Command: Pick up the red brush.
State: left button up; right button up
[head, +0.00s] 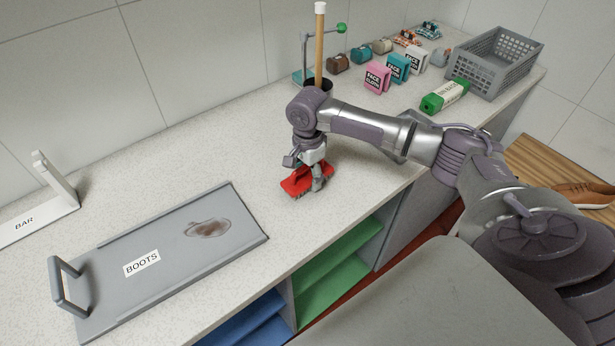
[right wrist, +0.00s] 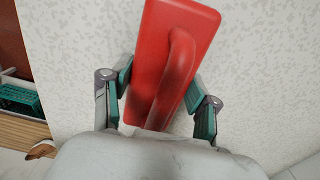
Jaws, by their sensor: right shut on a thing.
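The red brush (head: 298,183) is at the middle of the speckled counter, with bristles along its lower edge. My right gripper (head: 312,180) comes down over it from above and is shut on it. In the right wrist view the red brush (right wrist: 176,60) has a raised handle, and the fingers of my right gripper (right wrist: 160,98) are on both sides of it. I cannot tell whether the brush touches the counter or is just above it. My left gripper is not in view.
A grey board (head: 165,265) labelled BOOTS, with a handle and a brown stain, lies to the left. A BAR sign stand (head: 55,200) is at far left. Behind my right arm are a grey basket (head: 497,62), a green packet (head: 444,97) and several small boxes. Counter between board and brush is clear.

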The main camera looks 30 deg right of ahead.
aim_at(311, 176)
jog(key=shift+c, duration=1.2)
jog(key=shift+r, duration=0.55)
jog(key=r, duration=0.2)
jog(key=s+r+b, duration=0.1)
jog(key=shift+d+r, duration=0.2)
jog(key=shift+d, duration=0.05)
jog(key=s+d+r+b, duration=0.2)
jog(key=s+d+r, duration=0.2)
jog(key=s+r, duration=0.45)
jog(key=s+a+f+n, duration=0.2)
jog(key=a+n, duration=0.6)
jog(key=a, duration=0.1)
jog(key=s+a+f+n, duration=0.1)
jog(key=s+a+n, duration=0.2)
jog(key=a+n, duration=0.5)
jog(key=shift+s+a+f+n, duration=0.2)
jog(key=shift+a+f+n, duration=0.2)
jog(key=shift+a, duration=0.1)
jog(key=shift+r, duration=0.15)
